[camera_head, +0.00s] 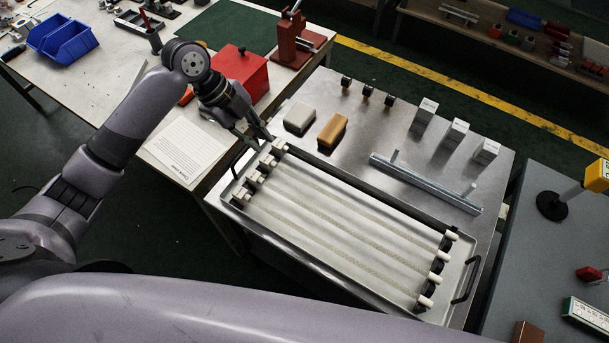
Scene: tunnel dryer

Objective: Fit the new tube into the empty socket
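A shallow metal tray (462,303) lies on the steel bench. Several long pale tubes (345,222) seem to run along it between white end pieces (255,178) at the left and white-tipped dark holders (434,278) at the right. I cannot tell which socket is empty or which tube is new. My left gripper (257,139) is above the tray's far left corner, close to the farthest left end piece. Its fingers look apart, and I see nothing between them; whether it touches the end piece is unclear. My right gripper is out of view.
A metal bar with two short posts (425,184) lies beyond the tray. A pale block (300,118), a brown block (332,130), small black pieces and white boxes (456,133) stand behind. A red box (240,75) and a paper sheet (187,148) are on the left table.

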